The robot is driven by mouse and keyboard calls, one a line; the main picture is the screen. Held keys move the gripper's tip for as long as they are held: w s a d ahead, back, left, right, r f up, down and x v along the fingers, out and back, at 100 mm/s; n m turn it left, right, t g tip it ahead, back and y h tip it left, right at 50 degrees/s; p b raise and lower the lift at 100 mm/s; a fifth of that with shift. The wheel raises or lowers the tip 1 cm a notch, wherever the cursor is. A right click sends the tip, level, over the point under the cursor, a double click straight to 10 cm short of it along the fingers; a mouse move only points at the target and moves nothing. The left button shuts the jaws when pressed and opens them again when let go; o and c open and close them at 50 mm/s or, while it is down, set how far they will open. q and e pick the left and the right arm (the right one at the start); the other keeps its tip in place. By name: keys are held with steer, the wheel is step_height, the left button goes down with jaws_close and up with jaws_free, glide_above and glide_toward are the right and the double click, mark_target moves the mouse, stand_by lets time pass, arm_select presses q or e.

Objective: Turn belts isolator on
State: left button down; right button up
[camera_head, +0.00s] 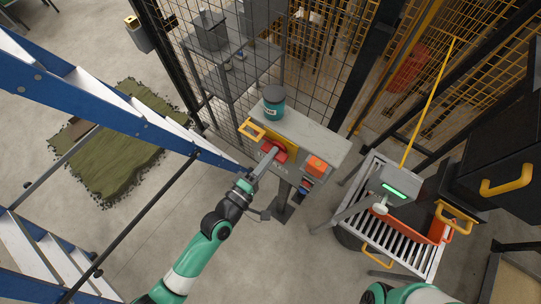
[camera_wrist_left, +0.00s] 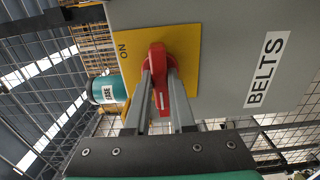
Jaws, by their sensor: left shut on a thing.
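The isolator is a red rotary handle (camera_wrist_left: 157,58) on a yellow plate (camera_wrist_left: 188,48), on the front of a grey box labelled BELTS (camera_wrist_left: 230,60). In the left wrist view the handle's grip lies up and down the picture, and the word ON is at the plate's upper left. My left gripper (camera_wrist_left: 162,95) is shut on the red handle, one finger on each side. In the head view the grey box (camera_head: 310,135) stands on a post, and my left gripper (camera_head: 268,160) reaches its red handle (camera_head: 280,150). My right gripper is out of view.
A teal jar with a dark lid (camera_head: 273,108) stands on the box top. An orange part (camera_head: 316,165) is on the box's right. A blue ladder (camera_head: 110,105) is at left, mesh fencing behind. A roller conveyor (camera_head: 385,258) with an orange crate (camera_head: 436,230) is at right.

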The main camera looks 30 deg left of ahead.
arm_select(q)
steer(key=shift+m, duration=0.4)
steer(key=m+b, duration=0.5)
steer(key=m, duration=1.1)
steer(key=shift+m, duration=0.7)
steer(key=c, duration=0.8)
jaws_free()
steer(key=shift+o, duration=0.2)
